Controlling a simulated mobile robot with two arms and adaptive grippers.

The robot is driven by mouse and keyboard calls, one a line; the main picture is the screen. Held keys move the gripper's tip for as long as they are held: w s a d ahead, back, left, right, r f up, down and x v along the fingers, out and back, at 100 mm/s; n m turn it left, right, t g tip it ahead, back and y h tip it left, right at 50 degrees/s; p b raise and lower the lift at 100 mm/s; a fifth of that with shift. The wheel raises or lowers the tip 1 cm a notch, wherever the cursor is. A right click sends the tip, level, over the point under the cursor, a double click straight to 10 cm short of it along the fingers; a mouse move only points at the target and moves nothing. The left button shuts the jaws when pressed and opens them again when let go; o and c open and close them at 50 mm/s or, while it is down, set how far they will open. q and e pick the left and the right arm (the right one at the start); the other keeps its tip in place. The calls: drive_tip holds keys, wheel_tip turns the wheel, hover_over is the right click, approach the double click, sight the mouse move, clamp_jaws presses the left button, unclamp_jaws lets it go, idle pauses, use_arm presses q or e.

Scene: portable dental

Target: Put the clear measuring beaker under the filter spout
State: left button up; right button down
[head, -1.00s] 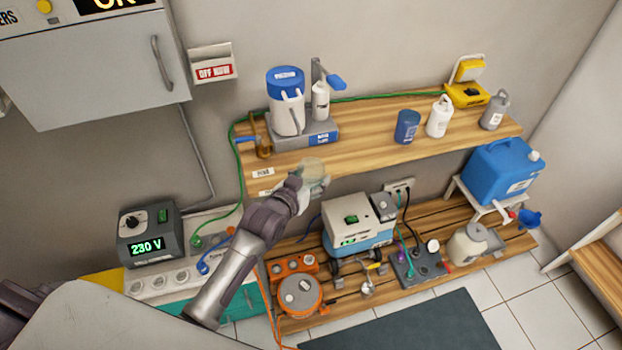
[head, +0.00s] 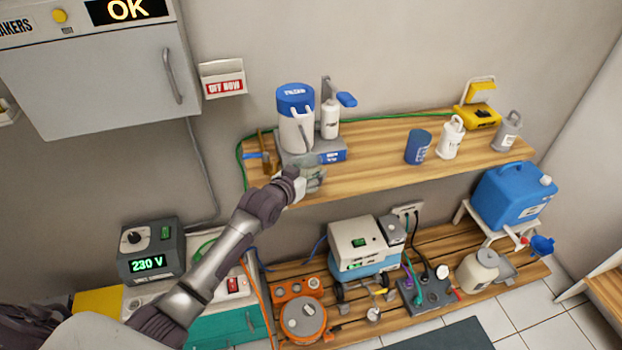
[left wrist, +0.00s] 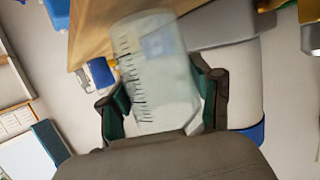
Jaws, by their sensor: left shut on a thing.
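The clear measuring beaker (head: 314,181) is in my left gripper (head: 298,182), in front of the grey base at the left end of the upper shelf. In the left wrist view the beaker (left wrist: 160,65), with dark graduation marks, sits between the dark green fingers of the gripper (left wrist: 162,98). The white filter canister with a blue lid (head: 296,120) stands on the grey base (head: 328,156). It also shows in the left wrist view, close beside the gripper (left wrist: 246,90). I cannot make out the spout clearly. My right gripper is not in view.
A white pump bottle (head: 330,120) stands beside the canister. A blue cup (head: 417,147) and a white bottle (head: 450,138) stand farther right. A brown bottle (head: 265,145) is left of the base.

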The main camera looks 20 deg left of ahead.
use_arm(q)
drive_tip(key=shift+w+a+r, duration=0.1)
drive_tip(key=shift+w+a, duration=0.05)
idle(0.5)
drive_tip(key=shift+f, duration=0.6)
idle(0.3)
drive_tip(key=o, duration=1.1)
drive_tip(key=shift+c, duration=0.2)
